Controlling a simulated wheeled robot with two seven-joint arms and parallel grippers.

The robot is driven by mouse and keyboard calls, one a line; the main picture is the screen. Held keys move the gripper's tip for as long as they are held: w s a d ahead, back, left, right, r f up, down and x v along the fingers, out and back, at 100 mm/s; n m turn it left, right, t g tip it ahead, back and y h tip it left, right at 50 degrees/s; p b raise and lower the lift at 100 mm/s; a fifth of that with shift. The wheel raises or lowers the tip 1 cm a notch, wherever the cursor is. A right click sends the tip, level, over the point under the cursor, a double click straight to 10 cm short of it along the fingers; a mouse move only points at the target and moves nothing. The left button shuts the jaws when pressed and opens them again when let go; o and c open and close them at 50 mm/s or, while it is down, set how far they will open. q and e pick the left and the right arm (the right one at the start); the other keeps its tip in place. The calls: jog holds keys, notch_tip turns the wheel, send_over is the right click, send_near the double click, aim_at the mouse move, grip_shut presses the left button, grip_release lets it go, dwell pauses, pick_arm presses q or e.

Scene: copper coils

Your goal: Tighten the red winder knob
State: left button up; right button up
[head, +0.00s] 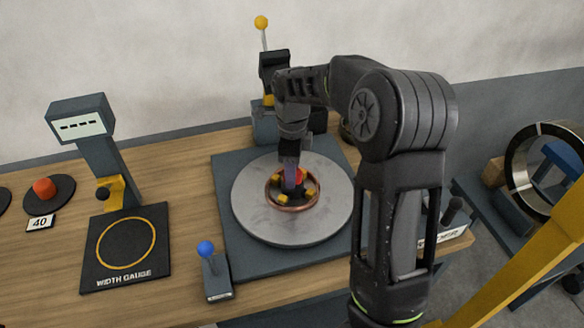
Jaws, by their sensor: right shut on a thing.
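The red winder knob (300,176) is at the centre of the round grey winder plate (256,215), inside a copper coil (293,208) with yellow blocks around it. My right gripper (292,184) points down over the plate's centre, shut on the red knob, and hides most of it. My left gripper is not in view.
A blue-knobbed lever (207,249) stands at the front left of the plate. A width gauge (126,245) and its display post (82,120) are to the left. A yellow-knobbed lever (261,23) rises behind. Bare wood lies between gauge and winder.

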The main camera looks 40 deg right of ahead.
jog(key=shift+m, duration=0.4)
jog(key=o, duration=1.4)
notch_tip(320, 180, up, 8)
jog(key=shift+f, duration=0.1)
jog(key=shift+f, duration=0.1)
